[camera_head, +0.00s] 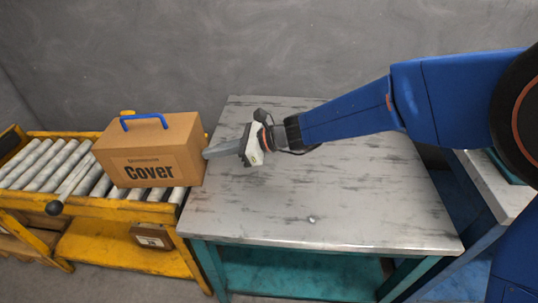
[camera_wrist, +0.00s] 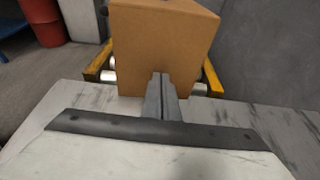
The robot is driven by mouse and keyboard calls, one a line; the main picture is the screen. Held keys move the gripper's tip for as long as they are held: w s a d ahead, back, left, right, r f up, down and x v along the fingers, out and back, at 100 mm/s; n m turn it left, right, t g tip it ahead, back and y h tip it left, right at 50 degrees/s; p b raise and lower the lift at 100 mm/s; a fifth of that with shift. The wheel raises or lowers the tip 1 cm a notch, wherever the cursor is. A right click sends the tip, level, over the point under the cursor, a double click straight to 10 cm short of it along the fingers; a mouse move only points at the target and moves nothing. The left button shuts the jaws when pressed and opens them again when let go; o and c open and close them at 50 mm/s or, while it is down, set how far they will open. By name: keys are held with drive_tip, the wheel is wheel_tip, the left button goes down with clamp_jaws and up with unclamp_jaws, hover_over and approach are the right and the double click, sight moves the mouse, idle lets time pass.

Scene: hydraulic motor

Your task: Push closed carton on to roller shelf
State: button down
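The closed brown carton (camera_head: 151,152), marked "Cover" and with a blue handle on top, sits on the rollers of the yellow roller shelf (camera_head: 95,208), at its right end beside the table. My gripper (camera_head: 207,154) points left, with its fingertips at the carton's right side. In the wrist view the fingers (camera_wrist: 162,78) are together, with nothing between them, and their tips are against or very close to the plain side of the carton (camera_wrist: 165,45). I cannot tell for sure whether they touch.
The grey-topped table (camera_head: 320,205) with teal legs stands right of the roller shelf and is clear except for a small round thing (camera_head: 311,219). Free rollers (camera_head: 40,163) lie left of the carton. A black knob (camera_head: 54,208) sticks out at the shelf's front. A red barrel (camera_wrist: 68,20) stands beyond.

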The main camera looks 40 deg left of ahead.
sight(201, 146)
drive_tip(key=shift+s+a, duration=0.4)
drive_tip(key=shift+a, duration=0.55)
drive_tip(key=shift+s+a, duration=0.4)
drive_tip(key=shift+a, duration=0.6)
drive_tip(key=shift+s+a, duration=0.4)
drive_tip(key=shift+a, duration=0.55)
drive_tip(key=shift+w+d, duration=0.55)
drive_tip(key=shift+d, duration=0.3)
drive_tip(key=shift+w+d, duration=0.5)
drive_tip(key=shift+d, duration=0.35)
drive_tip(key=shift+r, duration=5)
